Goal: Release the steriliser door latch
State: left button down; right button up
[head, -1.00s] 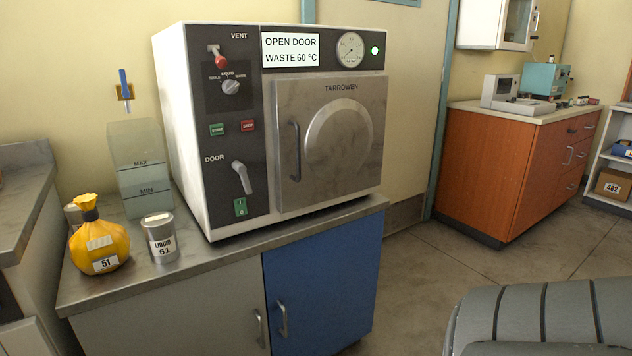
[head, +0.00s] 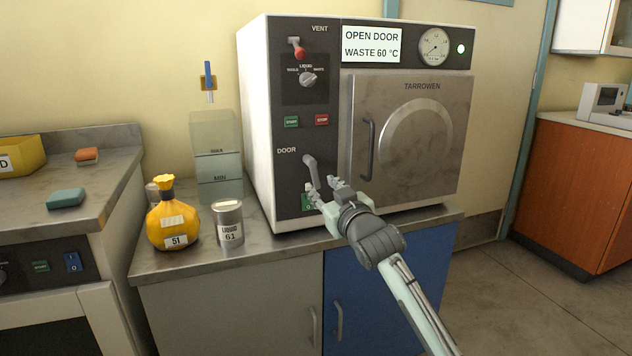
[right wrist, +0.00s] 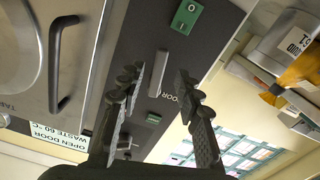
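The steriliser (head: 262,120) stands on the counter. Its door latch is a grey lever (head: 310,170) below the word DOOR, slanting down to the right. The steriliser door (head: 365,100) is closed, and the display reads OPEN DOOR, WASTE 60 °C. My right gripper (head: 324,191) is open at the lever's lower end. In the right wrist view the lever (right wrist: 158,75) shows between the two spread fingers (right wrist: 160,88); I cannot tell whether either finger touches it. The green switch below the lever is partly hidden by the gripper in the head view. My left gripper is not in view.
A yellow bag (head: 172,222) marked 51, a metal can (head: 228,222) marked LIQUID 61 and a clear tank (head: 215,135) stand left of the steriliser. The door's handle (head: 368,150) is just right of the lever. Open floor lies to the right.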

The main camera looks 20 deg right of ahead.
aim_at(316, 181)
jog(key=w, duration=0.5)
jog(key=shift+w+a, duration=0.1)
jog(key=shift+w, duration=0.1)
grip_shut()
